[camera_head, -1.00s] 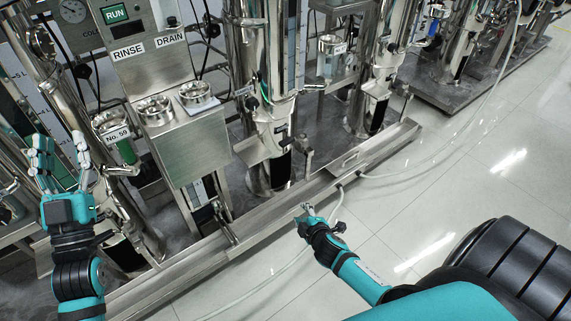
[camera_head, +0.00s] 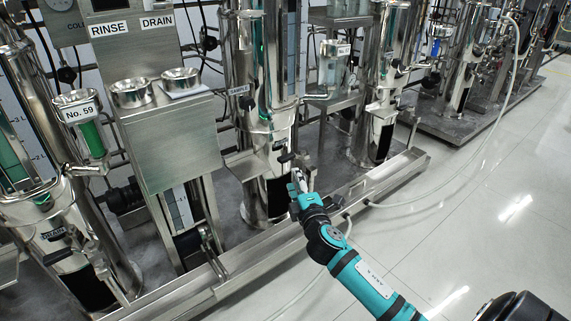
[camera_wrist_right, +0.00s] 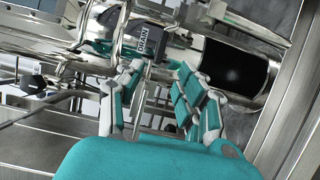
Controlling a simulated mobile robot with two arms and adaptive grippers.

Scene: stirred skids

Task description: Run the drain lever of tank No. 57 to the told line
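A steel tank column (camera_head: 262,100) with a sight glass (camera_head: 291,48) stands at the centre of the head view; I cannot read a No. 57 on it. A dark-handled lever (camera_head: 287,157) juts from its lower front. My right gripper (camera_head: 298,183) is just below and in front of this lever. In the right wrist view my right gripper (camera_wrist_right: 160,85) has its fingers spread apart. A dark DRAIN tag (camera_wrist_right: 146,42) shows beyond the fingertips, with no clear contact. The fingers partly hide what lies behind them. My left gripper is out of view.
A tank marked No. 59 (camera_head: 80,113) stands at the left, beside a steel cabinet (camera_head: 170,140) labelled RINSE and DRAIN. A low skid rail (camera_head: 255,250) runs along the front. A pale hose (camera_head: 430,200) lies on the floor.

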